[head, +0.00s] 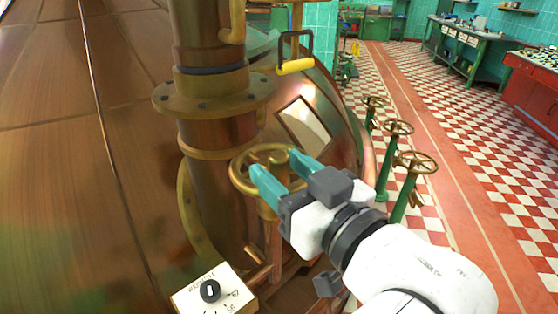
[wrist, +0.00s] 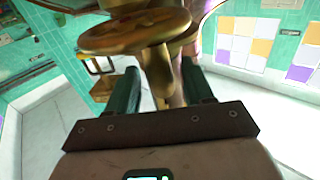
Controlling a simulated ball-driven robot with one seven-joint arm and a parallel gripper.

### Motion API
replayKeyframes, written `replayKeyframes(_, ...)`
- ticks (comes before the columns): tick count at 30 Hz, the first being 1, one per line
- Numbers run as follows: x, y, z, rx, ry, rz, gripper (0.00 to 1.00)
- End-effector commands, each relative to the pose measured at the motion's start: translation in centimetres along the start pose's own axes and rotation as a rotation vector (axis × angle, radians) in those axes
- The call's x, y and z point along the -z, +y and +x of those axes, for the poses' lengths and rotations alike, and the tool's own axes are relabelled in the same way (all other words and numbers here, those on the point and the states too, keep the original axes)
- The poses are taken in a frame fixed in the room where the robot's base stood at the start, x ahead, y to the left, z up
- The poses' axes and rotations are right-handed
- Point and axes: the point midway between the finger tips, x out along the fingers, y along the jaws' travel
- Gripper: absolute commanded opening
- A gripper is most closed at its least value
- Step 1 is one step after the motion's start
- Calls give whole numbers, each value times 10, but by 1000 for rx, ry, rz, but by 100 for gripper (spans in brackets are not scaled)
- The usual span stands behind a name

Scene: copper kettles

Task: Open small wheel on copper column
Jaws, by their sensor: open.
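The small brass wheel (head: 243,174) sits on a short stem on the right side of the copper column (head: 208,125). In the head view my gripper (head: 279,172) is at the wheel's right side, with its two teal fingers apart and overlapping the rim. In the wrist view the wheel (wrist: 135,30) and its stem show ahead of my open fingers (wrist: 165,85). Nothing is held between the fingers. I cannot tell whether either finger touches the rim. Part of the wheel is hidden behind my fingers in the head view.
A large copper kettle (head: 50,150) fills the left. A black knob on a white plate (head: 215,290) is below the wheel. A yellow-handled lever (head: 295,66) is above. Several green-posted wheels (head: 415,162) stand to the right. Checkered floor (head: 480,130) is open beyond.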

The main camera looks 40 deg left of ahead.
Motion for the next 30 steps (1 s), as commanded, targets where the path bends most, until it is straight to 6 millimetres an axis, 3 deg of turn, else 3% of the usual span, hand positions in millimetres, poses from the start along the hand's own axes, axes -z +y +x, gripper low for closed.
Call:
replayKeyframes(5, 0, 0, 12, 0, -1, 0, 51)
replayKeyframes(13, 0, 0, 13, -1, 0, 0, 51)
replayKeyframes(30, -1, 0, 12, -1, -1, 0, 0)
